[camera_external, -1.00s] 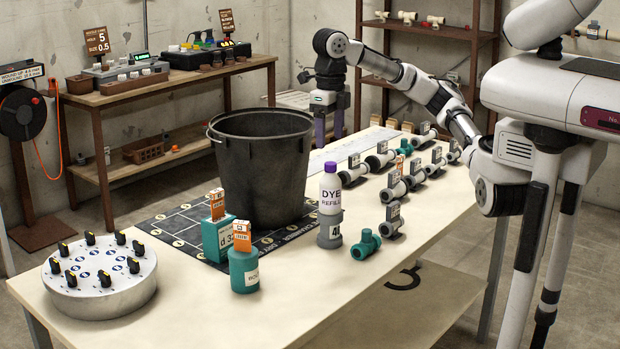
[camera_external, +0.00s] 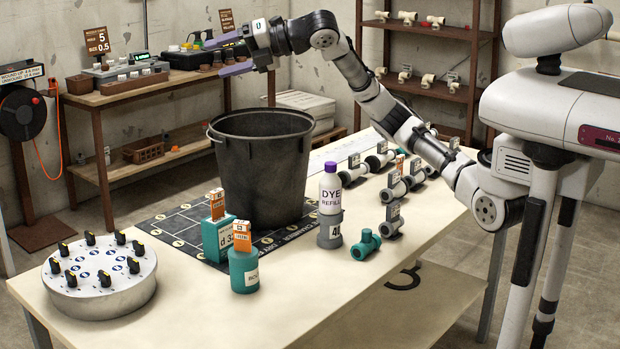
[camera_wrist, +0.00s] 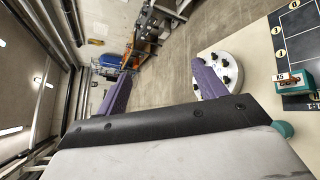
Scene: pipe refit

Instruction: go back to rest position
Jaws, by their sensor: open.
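My gripper (camera_external: 228,57) is raised in the air above and behind the black bucket, pointing left in the external view. Its two purple fingers are spread with nothing between them. In the wrist view my gripper (camera_wrist: 160,85) is also open and empty. The black bucket (camera_external: 262,170) stands on the dark printed mat (camera_external: 172,222) on the table. The pale table (camera_external: 290,305) also shows at the right of the wrist view.
Teal blocks with orange tags (camera_external: 243,270), a dye bottle (camera_external: 330,190), several pipe fittings (camera_external: 365,245) and a round dial plate (camera_external: 98,275) stand on the table. A wooden bench (camera_external: 165,98) is behind left and a shelf rack (camera_external: 430,90) behind right.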

